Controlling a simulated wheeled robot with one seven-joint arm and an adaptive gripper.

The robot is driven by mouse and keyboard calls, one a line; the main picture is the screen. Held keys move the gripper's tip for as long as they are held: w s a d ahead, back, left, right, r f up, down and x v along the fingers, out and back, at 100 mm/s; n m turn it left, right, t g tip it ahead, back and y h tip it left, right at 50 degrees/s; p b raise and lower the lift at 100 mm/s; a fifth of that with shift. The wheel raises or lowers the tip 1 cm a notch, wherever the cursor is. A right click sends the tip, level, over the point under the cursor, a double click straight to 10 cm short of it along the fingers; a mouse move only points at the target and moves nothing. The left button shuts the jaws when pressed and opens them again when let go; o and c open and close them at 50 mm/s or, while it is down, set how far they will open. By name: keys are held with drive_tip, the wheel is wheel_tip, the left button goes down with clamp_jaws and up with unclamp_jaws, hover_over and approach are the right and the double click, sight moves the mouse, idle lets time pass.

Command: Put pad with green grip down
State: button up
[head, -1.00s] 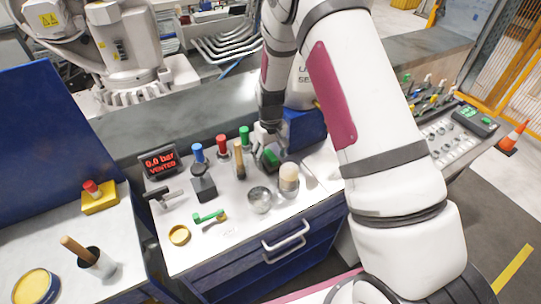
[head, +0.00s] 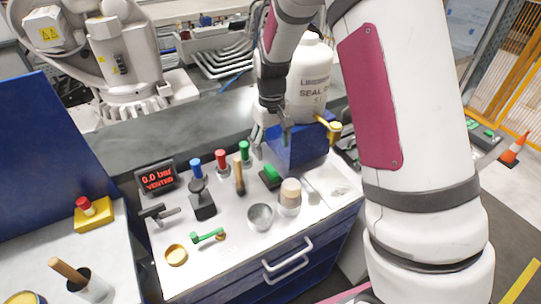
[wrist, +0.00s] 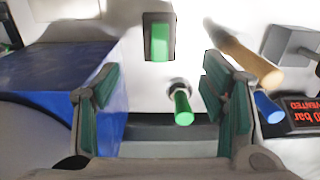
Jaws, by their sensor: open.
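The pad with the green grip (head: 270,175) rests on the white bench top, a dark block with a bright green top. It also shows in the wrist view (wrist: 159,42), beyond my fingers near the top centre, with clear space around it. My gripper (head: 271,141) is above the bench, beside the blue stand and apart from the pad. In the wrist view its two green-lined fingers (wrist: 165,110) are spread wide with nothing between them touching either finger.
A green-handled valve (head: 244,150) stands just behind the pad, with red and blue ones to its left. A wooden handle (head: 239,178) is left of the pad. A tan-topped jar (head: 290,195) and a metal cup (head: 260,217) stand in front. The blue stand (head: 300,148) holds a white tank.

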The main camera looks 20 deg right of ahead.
drive_tip(key=s+r+m+t, duration=0.1)
drive_tip(key=s+r, duration=0.4)
drive_tip(key=r, duration=0.4)
drive_tip(key=s+r+t, duration=0.2)
drive_tip(key=s+r, duration=0.3)
drive_tip(key=r, duration=0.4)
drive_tip(key=s+r+m+t, duration=0.1)
drive_tip(key=s+r, duration=0.5)
drive_tip(key=s, duration=1.1)
drive_tip(key=shift+s+t, duration=0.2)
drive_tip(key=shift+t, duration=0.6)
